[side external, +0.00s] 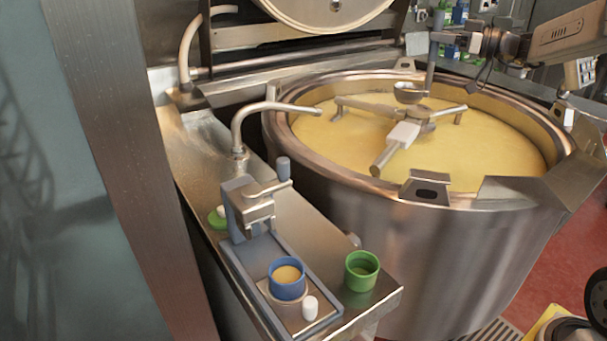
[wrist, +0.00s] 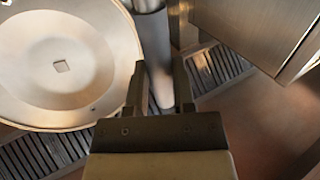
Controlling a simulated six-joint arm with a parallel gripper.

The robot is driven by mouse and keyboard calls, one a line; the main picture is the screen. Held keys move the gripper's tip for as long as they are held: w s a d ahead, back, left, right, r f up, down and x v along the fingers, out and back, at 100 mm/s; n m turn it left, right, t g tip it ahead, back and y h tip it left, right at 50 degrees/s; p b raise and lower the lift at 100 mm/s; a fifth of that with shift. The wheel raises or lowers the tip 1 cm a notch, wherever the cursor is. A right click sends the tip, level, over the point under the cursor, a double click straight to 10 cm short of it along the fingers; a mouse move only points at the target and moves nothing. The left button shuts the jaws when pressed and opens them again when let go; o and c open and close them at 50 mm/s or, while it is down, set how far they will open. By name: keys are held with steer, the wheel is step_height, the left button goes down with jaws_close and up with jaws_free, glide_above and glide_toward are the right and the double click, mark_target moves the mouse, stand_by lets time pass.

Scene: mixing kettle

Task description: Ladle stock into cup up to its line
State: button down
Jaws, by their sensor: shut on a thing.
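My gripper (side external: 437,38) is at the upper right in the side view, above the kettle (side external: 350,235). In the wrist view (wrist: 160,85) its two fingers are closed around a grey rod, the ladle's handle (wrist: 156,50). The ladle's small bowl (side external: 409,92) hangs over the yellow stock (side external: 475,150), near the stirrer; its contents are unclear. A blue cup (side external: 287,290) stands upright on the bench stand and holds yellow liquid. A green cup (side external: 360,280) stands upright to its right; its inside is shaded. I cannot make out a fill line on either cup.
A stirrer (side external: 400,137) crosses the kettle's top. A bent spout (side external: 237,125) rises from the steel bench (side external: 195,150). A clamp device (side external: 250,207) stands behind the blue cup. A small white object (side external: 310,308) is beside that cup. A round metal disc (wrist: 60,100) fills the wrist view's left.

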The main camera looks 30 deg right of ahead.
mark_target(429, 94)
step_height(429, 94, down, 13)
steer(key=shift+f, duration=0.1)
stand_by(0.4)
